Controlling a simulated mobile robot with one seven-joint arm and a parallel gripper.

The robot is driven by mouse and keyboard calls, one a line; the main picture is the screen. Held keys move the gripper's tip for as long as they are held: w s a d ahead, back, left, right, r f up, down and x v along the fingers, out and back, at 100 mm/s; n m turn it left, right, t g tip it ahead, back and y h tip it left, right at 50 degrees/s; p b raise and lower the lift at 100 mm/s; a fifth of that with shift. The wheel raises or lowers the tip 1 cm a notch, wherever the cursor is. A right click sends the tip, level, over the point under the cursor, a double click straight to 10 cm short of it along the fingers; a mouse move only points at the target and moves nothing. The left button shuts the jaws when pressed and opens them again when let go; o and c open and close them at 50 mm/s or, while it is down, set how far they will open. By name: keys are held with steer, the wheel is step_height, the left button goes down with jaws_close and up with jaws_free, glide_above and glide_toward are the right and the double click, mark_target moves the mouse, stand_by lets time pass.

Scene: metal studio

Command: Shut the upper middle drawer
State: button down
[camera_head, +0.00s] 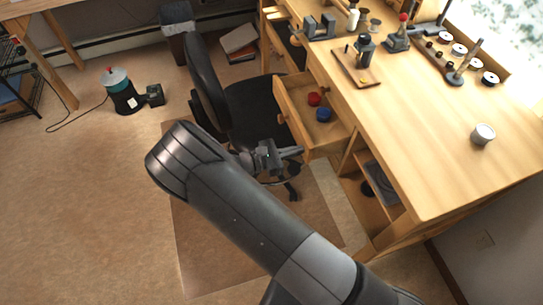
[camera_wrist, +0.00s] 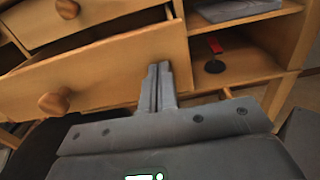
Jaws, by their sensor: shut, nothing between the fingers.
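The open wooden drawer (camera_head: 339,131) sticks out from the desk in the head view, its front panel facing the chair. A red item and a blue item lie in it. My gripper (camera_head: 299,151) is shut and empty, by the near end of that front panel. In the wrist view the shut fingers (camera_wrist: 158,68) point at the right end of a drawer front (camera_wrist: 105,80) with a round wooden knob (camera_wrist: 53,103). I cannot tell whether the fingertips touch the wood. Another drawer front with a knob (camera_wrist: 68,8) is above it.
A black office chair (camera_head: 207,85) stands close beside the drawer. The desk top (camera_head: 420,130) carries tools, a small cup (camera_head: 482,134) and a wooden board (camera_head: 345,66). An open shelf (camera_head: 375,190) is under the desk's near end. The floor at left is mostly clear.

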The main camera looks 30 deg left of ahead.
steer(key=x, duration=1.4)
steer(key=shift+w+d, duration=0.2)
steer(key=shift+d, duration=0.1)
steer(key=v, duration=1.5)
steer(key=shift+w+r, duration=0.1)
steer(key=shift+w, duration=0.05)
